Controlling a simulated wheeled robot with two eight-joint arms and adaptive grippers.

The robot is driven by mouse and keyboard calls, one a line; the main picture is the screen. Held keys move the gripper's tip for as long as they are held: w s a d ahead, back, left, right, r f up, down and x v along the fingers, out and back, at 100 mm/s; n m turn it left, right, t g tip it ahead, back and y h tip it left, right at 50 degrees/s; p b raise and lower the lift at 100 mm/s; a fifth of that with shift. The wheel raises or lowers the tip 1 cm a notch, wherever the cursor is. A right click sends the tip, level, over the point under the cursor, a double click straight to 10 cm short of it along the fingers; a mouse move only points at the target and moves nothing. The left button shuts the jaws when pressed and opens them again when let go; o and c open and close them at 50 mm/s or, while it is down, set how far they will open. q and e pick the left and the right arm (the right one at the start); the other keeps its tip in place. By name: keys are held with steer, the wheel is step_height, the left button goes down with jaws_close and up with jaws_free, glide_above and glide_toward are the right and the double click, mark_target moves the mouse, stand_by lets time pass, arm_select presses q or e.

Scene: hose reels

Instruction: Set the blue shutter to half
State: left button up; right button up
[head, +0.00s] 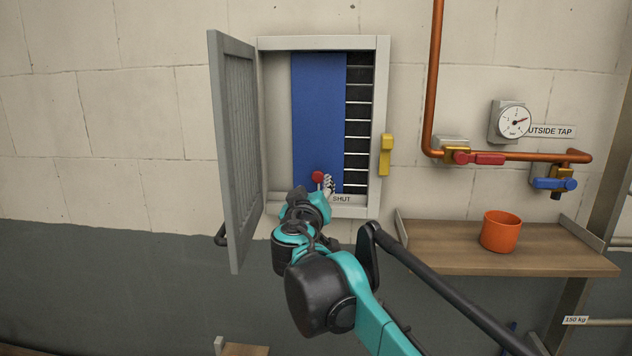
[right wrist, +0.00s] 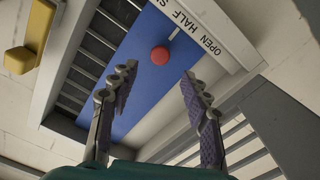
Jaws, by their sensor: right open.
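The blue shutter (head: 318,110) is a flat panel in a pale wall frame. A bare pale strip lies to its left and a column of black slats to its right. My right gripper (head: 323,189) is just below the knob. In the right wrist view its fingers (right wrist: 157,75) are open, with the knob beyond and between the tips, apparently untouched. My left gripper is out of view.
A grey louvred door (head: 236,150) stands open at the frame's left. A yellow handle (head: 385,155) is on the frame's right. An orange pot (head: 501,231) stands on a wooden shelf (head: 440,250). A copper pipe (head: 433,80) with red and blue taps runs at right.

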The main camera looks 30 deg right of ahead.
steer(key=shift+v, duration=1.85)
steer(key=s+f+g+y+b, duration=0.15)
steer(key=s+f+b, duration=0.35)
steer(key=f, duration=0.8)
steer(key=s+f+m+g+b, duration=0.1)
steer(key=s+f+g+b, duration=0.1)
steer(key=f+b, duration=0.75)
steer(key=s+f+g+y+b, duration=0.15)
steer(key=s+f+b, duration=0.25)
steer(key=f, duration=1.2)
steer(key=s+a+f+g+y+b, duration=0.1)
steer(key=s+a+f+y+b, duration=0.1)
steer(key=f, duration=0.9)
steer(key=s+a+f+n+g+y+b, duration=0.1)
steer(key=s+a+f+y+b, duration=0.1)
steer(key=s+a+f+b, duration=0.3)
steer(key=s+a+f+n+g+y+b, duration=0.1)
steer(key=f+b, duration=0.7)
steer(key=f, duration=1)
steer(key=s+a+y, duration=0.1)
steer(key=s+a, duration=0.1)
steer(key=s, duration=0.1)
steer(key=shift+s+a+f+y, duration=0.2)
steer(key=shift+s+y, duration=0.1)
steer(key=shift+s, duration=0.05)
